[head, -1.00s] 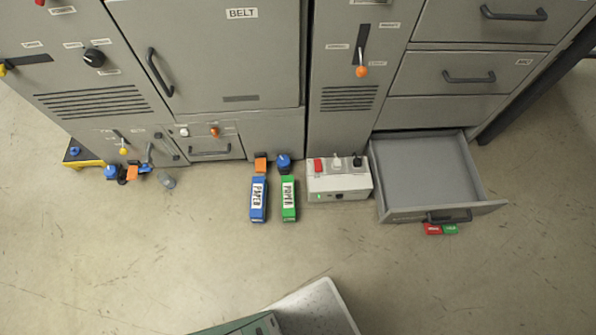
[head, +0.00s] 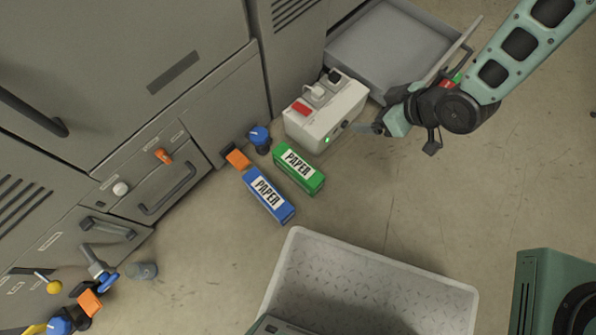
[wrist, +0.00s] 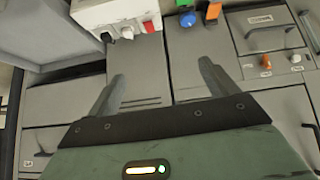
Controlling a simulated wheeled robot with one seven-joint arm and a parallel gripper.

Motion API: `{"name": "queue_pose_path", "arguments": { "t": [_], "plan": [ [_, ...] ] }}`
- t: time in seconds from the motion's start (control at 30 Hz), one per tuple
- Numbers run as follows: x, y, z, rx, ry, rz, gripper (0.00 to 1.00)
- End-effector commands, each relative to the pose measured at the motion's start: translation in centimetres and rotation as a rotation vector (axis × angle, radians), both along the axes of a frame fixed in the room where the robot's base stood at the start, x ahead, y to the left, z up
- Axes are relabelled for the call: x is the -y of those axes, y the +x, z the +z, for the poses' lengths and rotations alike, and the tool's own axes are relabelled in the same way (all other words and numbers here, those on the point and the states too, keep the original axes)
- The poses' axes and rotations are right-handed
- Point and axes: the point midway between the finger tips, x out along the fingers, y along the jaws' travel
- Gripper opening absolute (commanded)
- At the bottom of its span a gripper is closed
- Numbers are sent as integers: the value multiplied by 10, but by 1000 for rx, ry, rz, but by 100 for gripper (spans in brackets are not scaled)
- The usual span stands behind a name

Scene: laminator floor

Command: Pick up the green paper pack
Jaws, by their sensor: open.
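The green paper pack (head: 299,168) lies on the floor in the head view, between the blue paper pack (head: 268,195) and the white switch box (head: 325,112). It has a white label reading PAPER. My gripper (head: 367,128) is above the floor to the right of the green pack, near the front of the switch box. It is apart from the pack. In the wrist view my two fingers (wrist: 162,88) are spread with nothing between them. A sliver of green shows at the top edge there, too cut off to identify for certain.
A blue knob (head: 259,138) and an orange block (head: 237,158) stand behind the packs, by the cabinets. An open grey drawer (head: 390,45) is at the upper right. A pale tray (head: 455,300) is in front. Bare floor lies right of the packs.

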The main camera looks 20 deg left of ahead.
Motion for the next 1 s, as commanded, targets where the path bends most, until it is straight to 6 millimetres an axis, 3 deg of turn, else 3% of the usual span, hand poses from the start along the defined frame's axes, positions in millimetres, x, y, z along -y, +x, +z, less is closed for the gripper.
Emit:
{"name": "queue_pose_path", "arguments": {
  "t": [0.03, 0.1, 0.3, 0.4, 0.5, 0.67, 1.0],
  "plan": [
    [-1, -6, -56, 3, 29, 24, 86],
    [-3, -12, -98, 22, 82, 58, 86],
    [-3, -41, -203, 58, 233, 135, 86],
    [-1, -55, -237, 68, 297, 157, 86],
    [2, -66, -258, 74, 344, 170, 86],
    [2, -73, -272, 80, 381, 178, 86],
    [-52, -63, -305, 84, 387, 182, 86]
  ]
}}
